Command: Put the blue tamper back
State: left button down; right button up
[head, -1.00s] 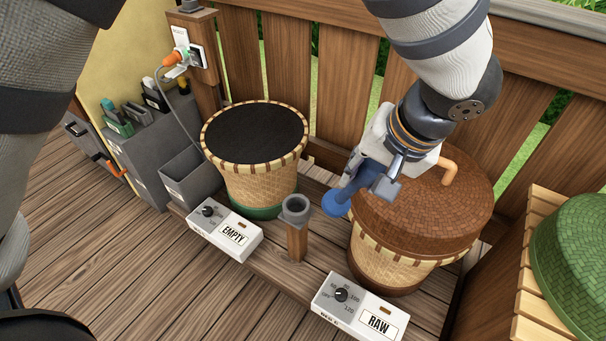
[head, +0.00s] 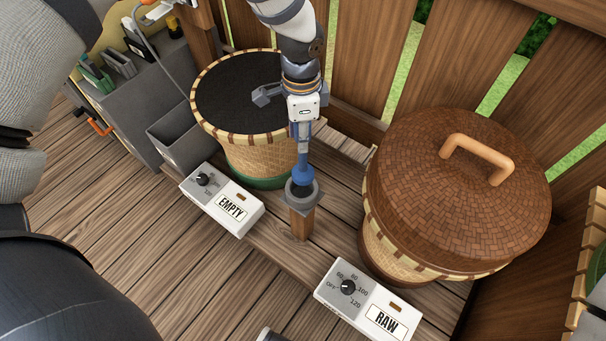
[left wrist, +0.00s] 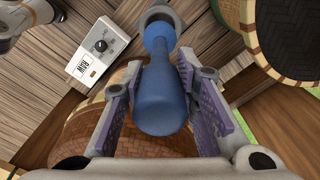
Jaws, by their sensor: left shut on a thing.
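The blue tamper (head: 303,172) hangs upright from my left gripper (head: 302,138), which is shut on its handle. In the left wrist view the tamper handle (left wrist: 163,98) lies between the two purple-padded fingers (left wrist: 165,100). A grey ring holder (head: 302,196) on a short wooden post stands directly below the tamper. The tamper's round foot is at or just above the ring's opening; I cannot tell whether it touches. The ring also shows in part beyond the foot in the left wrist view (left wrist: 160,13). My right gripper is not in view.
A basket kiln with a dark open top (head: 232,102) stands just left of the gripper. A kiln with a brown tiled lid (head: 420,185) stands at right. Control boxes marked EMPTY (head: 222,201) and RAW (head: 368,304) stand in front. Grey bins (head: 185,140) are at left.

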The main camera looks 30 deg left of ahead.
aim_at(302, 161)
pick_arm(q)
notch_tip(302, 161, down, 10)
jog(key=shift+w+r+b, duration=0.1)
jog(key=shift+r+b, duration=0.15)
jog(key=shift+b, duration=0.35)
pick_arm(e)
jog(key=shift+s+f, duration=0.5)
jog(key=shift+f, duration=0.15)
pick_arm(q)
jog(key=shift+f, duration=0.3)
jog(key=c, duration=1.3)
grip_release()
jog(key=shift+r, duration=0.1)
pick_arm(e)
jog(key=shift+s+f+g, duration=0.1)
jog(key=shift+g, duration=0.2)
